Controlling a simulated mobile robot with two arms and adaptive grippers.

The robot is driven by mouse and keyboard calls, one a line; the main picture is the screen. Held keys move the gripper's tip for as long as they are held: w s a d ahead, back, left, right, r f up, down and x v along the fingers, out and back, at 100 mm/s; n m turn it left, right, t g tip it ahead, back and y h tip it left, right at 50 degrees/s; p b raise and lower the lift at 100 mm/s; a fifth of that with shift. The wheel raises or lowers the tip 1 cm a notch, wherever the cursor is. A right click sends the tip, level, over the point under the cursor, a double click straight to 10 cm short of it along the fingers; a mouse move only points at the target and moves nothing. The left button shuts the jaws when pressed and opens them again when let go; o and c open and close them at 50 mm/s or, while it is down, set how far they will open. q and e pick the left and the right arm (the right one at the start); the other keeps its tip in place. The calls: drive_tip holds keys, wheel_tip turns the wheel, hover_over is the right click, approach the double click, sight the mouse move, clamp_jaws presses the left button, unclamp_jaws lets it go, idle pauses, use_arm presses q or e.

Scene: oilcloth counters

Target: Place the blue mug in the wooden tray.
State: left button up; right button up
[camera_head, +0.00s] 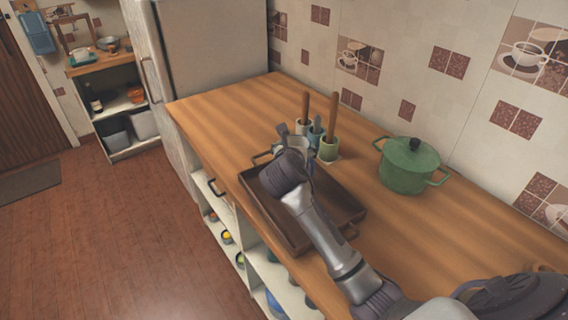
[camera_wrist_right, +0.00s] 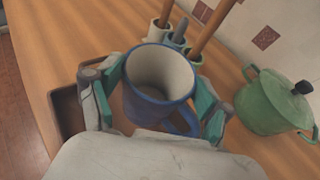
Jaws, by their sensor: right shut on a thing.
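The blue mug (camera_wrist_right: 158,108) stands upright between the teal pads of my right gripper (camera_wrist_right: 158,98) in the wrist view. The gripper is shut on it, with the pads on either side, and the mug's opening faces up. In the head view my right gripper (camera_head: 290,148) is at the far end of the wooden tray (camera_head: 345,205), and the arm hides much of the tray. The mug is mostly hidden there. The tray's dark edge (camera_wrist_right: 68,118) shows left of the gripper in the wrist view. I cannot tell whether the mug touches the tray's floor. My left gripper is not in view.
Several utensil holders, including a green one (camera_head: 329,150), stand just behind the tray with wooden handles upright. A green lidded pot (camera_head: 407,168) stands to the right near the tiled wall. The counter (camera_head: 230,110) is clear toward the fridge.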

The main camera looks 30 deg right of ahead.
drive_tip(key=shift+w+a+f, duration=0.4)
drive_tip(key=shift+w+f, duration=0.15)
drive_tip(key=shift+w, duration=0.1)
drive_tip(key=shift+w+a+f, duration=0.4)
drive_tip(key=shift+w+f, duration=0.1)
drive_tip(key=shift+w, duration=0.1)
drive_tip(key=shift+w+a+f, duration=0.15)
drive_tip(key=shift+a+f, duration=0.1)
drive_tip(key=shift+f, duration=0.15)
wheel_tip(320, 180, down, 2)
drive_tip(key=shift+f, duration=0.8)
drive_tip(key=o, duration=1.4)
drive_tip(key=shift+f, duration=0.1)
drive_tip(key=shift+o, duration=1.3)
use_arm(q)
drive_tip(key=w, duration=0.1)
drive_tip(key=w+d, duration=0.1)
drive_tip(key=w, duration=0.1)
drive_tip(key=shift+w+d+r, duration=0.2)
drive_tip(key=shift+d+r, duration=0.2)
use_arm(e)
drive_tip(key=shift+o, duration=0.3)
